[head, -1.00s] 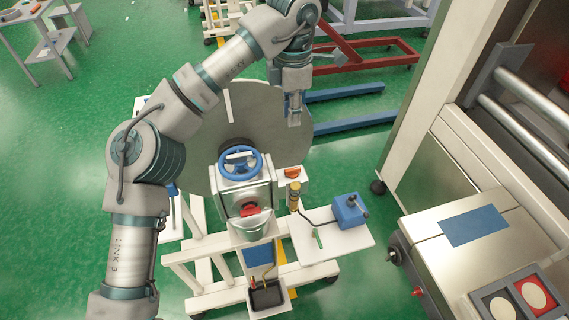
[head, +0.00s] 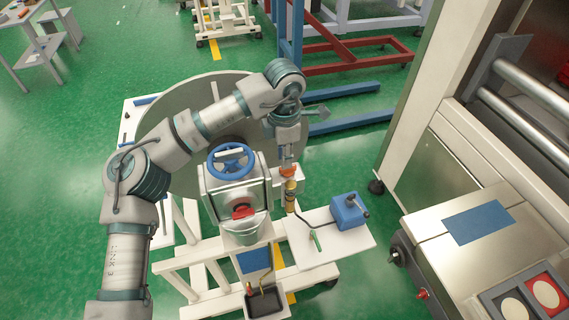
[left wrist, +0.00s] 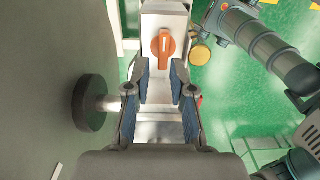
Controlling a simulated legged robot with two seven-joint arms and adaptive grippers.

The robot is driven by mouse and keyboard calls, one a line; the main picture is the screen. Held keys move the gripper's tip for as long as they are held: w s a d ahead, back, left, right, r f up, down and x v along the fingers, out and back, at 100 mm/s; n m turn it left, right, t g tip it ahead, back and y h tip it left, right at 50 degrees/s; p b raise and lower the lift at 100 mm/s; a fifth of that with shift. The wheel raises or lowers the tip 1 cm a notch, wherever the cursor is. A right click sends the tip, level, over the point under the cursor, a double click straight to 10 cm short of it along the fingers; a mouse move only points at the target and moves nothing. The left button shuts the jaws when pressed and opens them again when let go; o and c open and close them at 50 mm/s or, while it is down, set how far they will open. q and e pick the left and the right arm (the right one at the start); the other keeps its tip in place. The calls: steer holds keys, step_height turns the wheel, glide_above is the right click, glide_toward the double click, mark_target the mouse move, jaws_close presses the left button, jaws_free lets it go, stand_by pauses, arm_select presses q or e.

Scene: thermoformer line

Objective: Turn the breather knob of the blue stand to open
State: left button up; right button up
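The orange breather knob (head: 288,171) sits on a small white box at the right of the white stand (head: 172,262); the stand's blue handwheel (head: 231,160) is to the knob's left. In the left wrist view the knob (left wrist: 163,44) is a round disc with a raised bar running up and down the picture. My left gripper (head: 286,160) points down just above the knob. In the left wrist view its blue-padded fingers (left wrist: 162,88) are apart and empty, with the knob beyond the tips. No contact shows. My right gripper is not in view.
A large grey disc (head: 180,100) stands close behind my left arm. A yellow-topped cylinder (head: 291,195) stands just below the knob. A blue box (head: 347,211) sits on a white shelf to the right. A large machine (head: 460,185) fills the right side.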

mark_target(288, 170)
arm_select(q)
steer(key=f, duration=0.3)
steer(key=shift+s+d, duration=0.1)
steer(key=shift+d, duration=0.3)
steer(key=shift+a+f, duration=0.1)
steer(key=shift+a, duration=0.1)
steer(key=shift+c, duration=0.5)
steer(key=shift+a, duration=0.1)
jaws_close()
